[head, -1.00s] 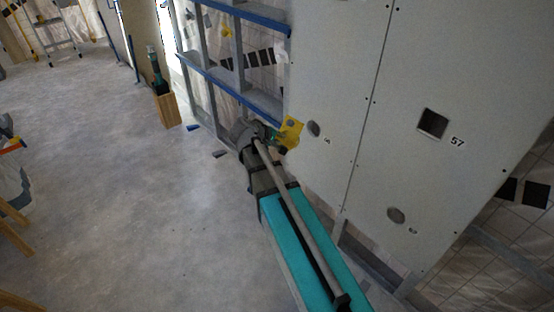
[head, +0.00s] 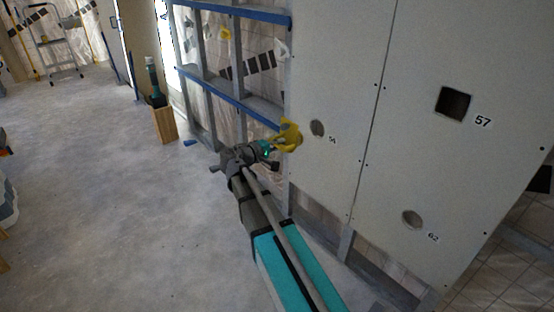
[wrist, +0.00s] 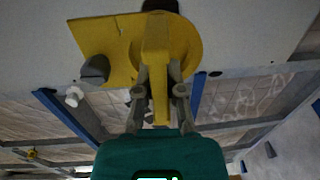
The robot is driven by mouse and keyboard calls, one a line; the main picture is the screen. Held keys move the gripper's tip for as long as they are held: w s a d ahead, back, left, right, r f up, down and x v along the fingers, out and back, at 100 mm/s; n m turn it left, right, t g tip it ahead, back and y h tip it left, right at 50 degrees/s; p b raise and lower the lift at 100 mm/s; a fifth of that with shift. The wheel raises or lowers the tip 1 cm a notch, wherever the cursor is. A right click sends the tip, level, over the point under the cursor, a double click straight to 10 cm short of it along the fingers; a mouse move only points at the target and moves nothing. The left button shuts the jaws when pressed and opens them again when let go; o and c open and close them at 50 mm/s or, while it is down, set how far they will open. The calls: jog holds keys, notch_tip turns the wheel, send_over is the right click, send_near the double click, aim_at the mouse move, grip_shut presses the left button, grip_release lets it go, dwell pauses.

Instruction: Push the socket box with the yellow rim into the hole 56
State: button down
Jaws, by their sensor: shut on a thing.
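My gripper (head: 274,148) is shut on a yellow piece (head: 289,136) beside the left edge of the white panel. In the wrist view my gripper (wrist: 161,92) pinches a narrow yellow part of it; a yellow disc and a flat yellow plate (wrist: 108,45) lie beyond. I take it for the socket box with the yellow rim, but its box body does not show clearly. A round hole (head: 317,128) is just right of the yellow piece; its label is too small to read surely. A dark opening (wrist: 160,5) shows just past the disc in the wrist view.
The white panel (head: 340,60) also has a square hole marked 57 (head: 453,103) and a round hole marked 62 (head: 412,219). Metal studs with blue edges (head: 232,95) stand left of it. A wooden box (head: 165,124) stands on the open floor.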

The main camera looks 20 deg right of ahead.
aim_at(299, 137)
jog(key=shift+w+a+f+t+h+b, duration=0.15)
jog(key=shift+w+f+h+b, duration=0.1)
jog(key=shift+f+b, duration=0.35)
jog(key=shift+w+a+f+t+h+b, duration=0.15)
jog(key=shift+f+h+b, duration=0.2)
jog(key=shift+b, duration=0.3)
jog(key=shift+d, duration=0.2)
jog(key=shift+x, duration=4.95)
jog(key=shift+x, duration=2.7)
